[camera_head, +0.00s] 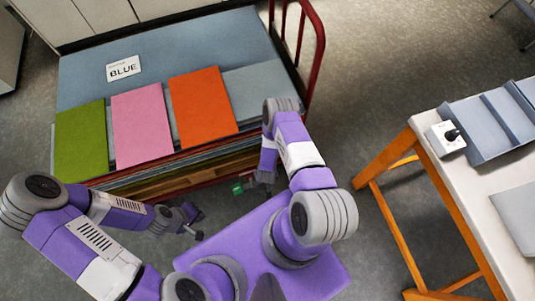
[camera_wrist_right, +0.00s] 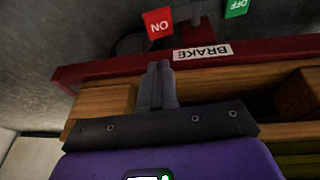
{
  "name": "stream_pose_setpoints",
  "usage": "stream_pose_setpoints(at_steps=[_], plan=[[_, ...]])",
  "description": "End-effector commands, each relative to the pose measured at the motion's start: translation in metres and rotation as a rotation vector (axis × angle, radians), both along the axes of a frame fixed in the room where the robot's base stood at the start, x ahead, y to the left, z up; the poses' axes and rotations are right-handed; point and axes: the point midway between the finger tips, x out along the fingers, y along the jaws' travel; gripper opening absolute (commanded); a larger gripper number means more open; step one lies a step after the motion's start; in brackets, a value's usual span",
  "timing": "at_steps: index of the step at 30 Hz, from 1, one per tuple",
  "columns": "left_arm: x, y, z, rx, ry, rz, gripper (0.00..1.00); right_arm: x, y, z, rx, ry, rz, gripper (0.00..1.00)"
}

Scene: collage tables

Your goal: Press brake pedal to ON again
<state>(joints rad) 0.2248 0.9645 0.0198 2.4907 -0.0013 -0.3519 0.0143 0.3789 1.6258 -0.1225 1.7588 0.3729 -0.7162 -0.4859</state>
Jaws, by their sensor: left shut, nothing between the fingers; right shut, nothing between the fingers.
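The brake sits at the cart's low red edge, beside a white BRAKE label (camera_wrist_right: 202,52). In the right wrist view its red ON pedal (camera_wrist_right: 158,22) and green OFF pedal (camera_wrist_right: 236,8) stand apart beyond the red bar. The green pedal also shows in the head view (camera_head: 238,188); the red one I cannot make out there. My right gripper (camera_wrist_right: 158,66) is shut and empty, its tips over the red bar, in line with the ON pedal; a gap shows between them in the picture. My left gripper (camera_head: 195,229) is shut and empty, low at the left, away from the brake.
A white-topped table (camera_head: 480,205) with orange legs stands at the right, holding a grey tray (camera_head: 490,120). Floor is clear between them.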

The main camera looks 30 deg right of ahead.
Motion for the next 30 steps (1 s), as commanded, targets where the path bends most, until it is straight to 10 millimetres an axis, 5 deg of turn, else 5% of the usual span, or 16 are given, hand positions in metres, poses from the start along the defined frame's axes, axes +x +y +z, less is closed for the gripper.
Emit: stream_pose_setpoints(at_steps=[11, 30], plan=[[0.000, 0.000, -0.006, 0.000, 0.000, 0.000, 0.00, 0.002, -0.001, -0.011, 0.002, 0.000, -0.003, 0.00], [0.000, 0.000, -0.065, 0.000, 0.000, 0.000, 0.00, 0.024, -0.021, -0.125, 0.003, 0.000, -0.002, 0.00]])
